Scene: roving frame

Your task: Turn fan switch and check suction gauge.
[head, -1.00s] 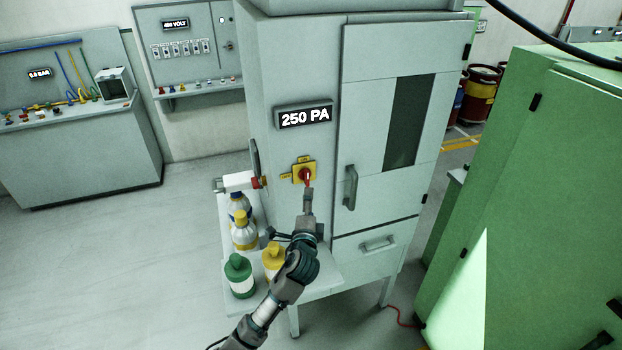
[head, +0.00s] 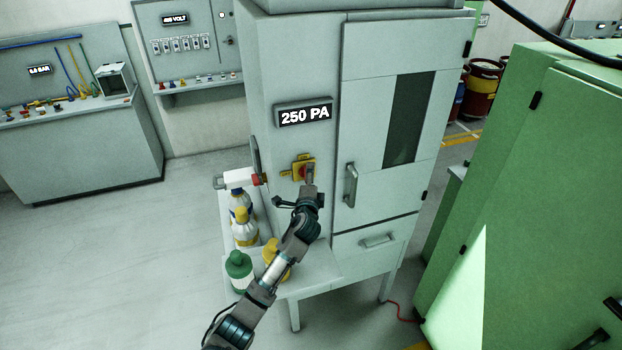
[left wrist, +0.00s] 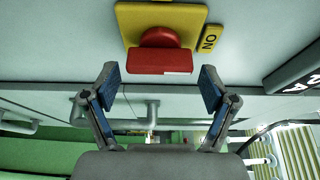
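The fan switch (head: 302,170) is a red knob on a yellow plate, on the side of a pale grey cabinet (head: 290,60). In the left wrist view the red knob (left wrist: 160,55) shows at top centre, with a yellow ON label (left wrist: 209,38) to its right. The suction gauge (head: 304,114) above the switch reads 250 PA. My left gripper (left wrist: 158,80) is open, its blue-padded fingers apart on either side below the knob. In the head view my left gripper (head: 309,183) partly covers the switch; contact cannot be told. My right gripper is not in view.
Bottles, including a green-capped one (head: 239,270), stand on a low shelf (head: 310,283) below the switch. A green cabinet (head: 540,200) stands at the right. A workbench (head: 80,150) is at the back left. The floor at the left is clear.

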